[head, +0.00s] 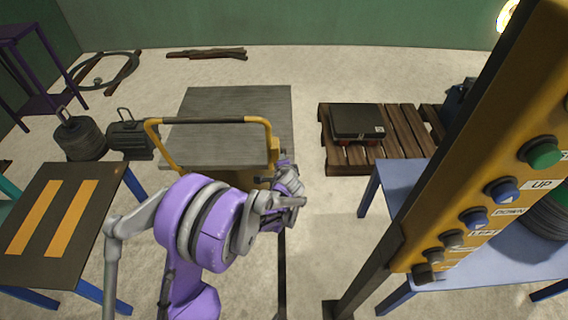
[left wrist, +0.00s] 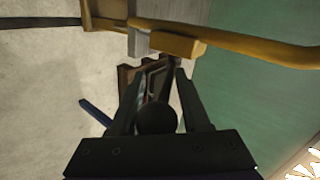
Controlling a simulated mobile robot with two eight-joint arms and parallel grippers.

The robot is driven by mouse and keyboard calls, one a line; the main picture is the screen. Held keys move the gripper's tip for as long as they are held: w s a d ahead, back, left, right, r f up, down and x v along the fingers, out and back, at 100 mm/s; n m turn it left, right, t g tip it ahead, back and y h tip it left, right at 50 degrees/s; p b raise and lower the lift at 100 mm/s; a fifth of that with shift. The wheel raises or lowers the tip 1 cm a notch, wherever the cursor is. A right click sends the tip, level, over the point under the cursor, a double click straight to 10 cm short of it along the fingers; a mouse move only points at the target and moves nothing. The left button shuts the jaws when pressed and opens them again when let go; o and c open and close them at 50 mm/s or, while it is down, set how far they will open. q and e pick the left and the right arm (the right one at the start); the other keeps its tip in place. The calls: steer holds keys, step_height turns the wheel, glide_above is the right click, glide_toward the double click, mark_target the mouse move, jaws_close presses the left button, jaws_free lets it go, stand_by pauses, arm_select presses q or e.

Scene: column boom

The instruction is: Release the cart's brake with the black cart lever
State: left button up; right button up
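The cart (head: 230,105) has a grey flat top and a yellow push handle (head: 208,120) at its near end. My left gripper (head: 276,172) is by the handle's right end. In the left wrist view, the gripper's two dark fingers (left wrist: 160,76) are apart, below the yellow handle (left wrist: 240,38) in the picture. A dark round shape (left wrist: 157,119) shows between the fingers near the palm. I cannot tell whether it is the lever's knob or part of my gripper. The black cart lever is not clearly visible in the head view. My right gripper is not in view.
A yellow control post (head: 480,150) with several buttons stands at the right, by a blue table (head: 400,180). A pallet (head: 400,120) carries a dark box (head: 357,120). A table with orange stripes (head: 75,190) and dark weights (head: 80,138) stand at left.

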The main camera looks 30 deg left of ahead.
arm_select(q)
steer(key=shift+o, duration=1.2)
steer(key=shift+w+f, duration=0.15)
steer(key=shift+f, duration=0.05)
steer(key=shift+r, duration=0.15)
steer(key=shift+s+d+r, duration=0.2)
steer(key=shift+s+d, duration=0.05)
steer(key=shift+s, duration=0.15)
steer(key=shift+s+d+r, duration=0.15)
steer(key=shift+s+d, duration=0.05)
steer(key=shift+s, duration=0.2)
steer(key=s+f+p+v, duration=0.1)
steer(key=f+p+v, duration=0.1)
steer(key=v, duration=0.8)
steer(key=shift+s+d+p, duration=0.2)
steer(key=shift+d+p, duration=0.2)
